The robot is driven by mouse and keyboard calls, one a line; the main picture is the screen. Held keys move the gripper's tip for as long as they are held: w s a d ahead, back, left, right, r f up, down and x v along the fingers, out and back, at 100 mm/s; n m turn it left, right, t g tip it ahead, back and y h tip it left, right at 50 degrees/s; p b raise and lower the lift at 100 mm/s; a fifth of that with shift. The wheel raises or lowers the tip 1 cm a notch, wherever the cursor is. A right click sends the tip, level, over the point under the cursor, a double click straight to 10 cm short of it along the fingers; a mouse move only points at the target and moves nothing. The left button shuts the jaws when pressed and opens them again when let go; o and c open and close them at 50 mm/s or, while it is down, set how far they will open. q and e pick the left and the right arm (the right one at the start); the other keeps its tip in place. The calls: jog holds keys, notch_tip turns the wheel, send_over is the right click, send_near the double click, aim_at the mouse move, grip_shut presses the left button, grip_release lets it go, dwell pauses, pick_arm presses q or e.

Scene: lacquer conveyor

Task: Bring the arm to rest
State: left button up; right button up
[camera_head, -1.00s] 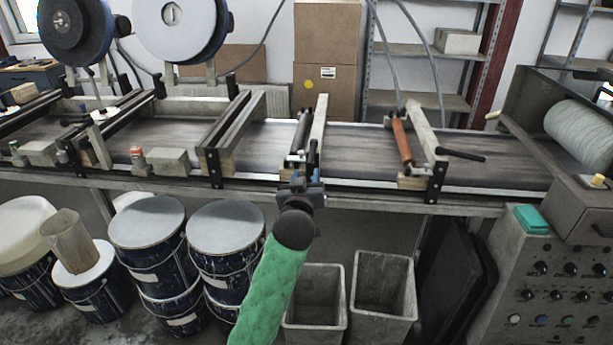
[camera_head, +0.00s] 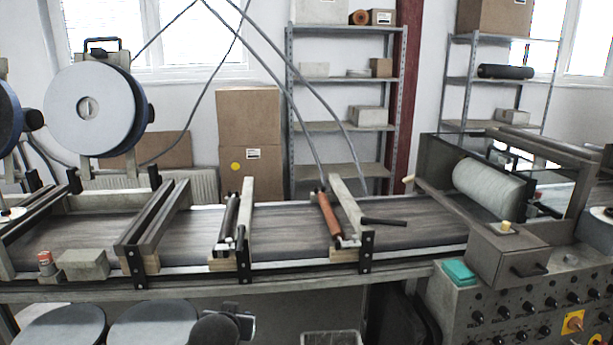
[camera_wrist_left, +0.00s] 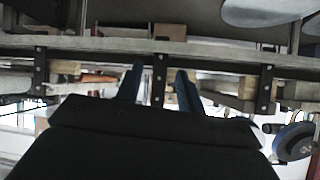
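My left arm's dark round wrist (camera_head: 215,330) shows at the bottom edge of the head view, in front of the conveyor's front rail. Part of my left gripper (camera_head: 242,324) shows beside it, and the rest of the arm is cut off below the picture. In the left wrist view the two blue fingers of my left gripper (camera_wrist_left: 159,70) stand apart with nothing held between them. The conveyor frame lies beyond them there, seen upside down. My right gripper is in neither view.
The conveyor (camera_head: 285,232) runs across the head view, with rollers and cross bars above its belt. A control panel (camera_head: 500,305) with a teal box (camera_head: 459,272) stands at right. Lidded drums (camera_head: 60,328) and a bin (camera_head: 331,338) sit below the conveyor.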

pick_arm(q)
jog(key=s+f+g, duration=0.3)
jog(key=s+f, duration=0.5)
jog(key=s, duration=0.4)
jog(key=s+d+f+m+g+h, duration=0.1)
jog(key=s+f+g, duration=0.2)
jog(key=s+f, duration=0.5)
jog(key=s+f+g+h, duration=0.1)
jog(key=s+f+g, duration=0.2)
jog(key=s+f, duration=0.5)
jog(key=s, duration=0.9)
jog(key=shift+d+f+g, duration=0.2)
jog(key=shift+f+g, duration=0.1)
jog(key=shift+f, duration=0.05)
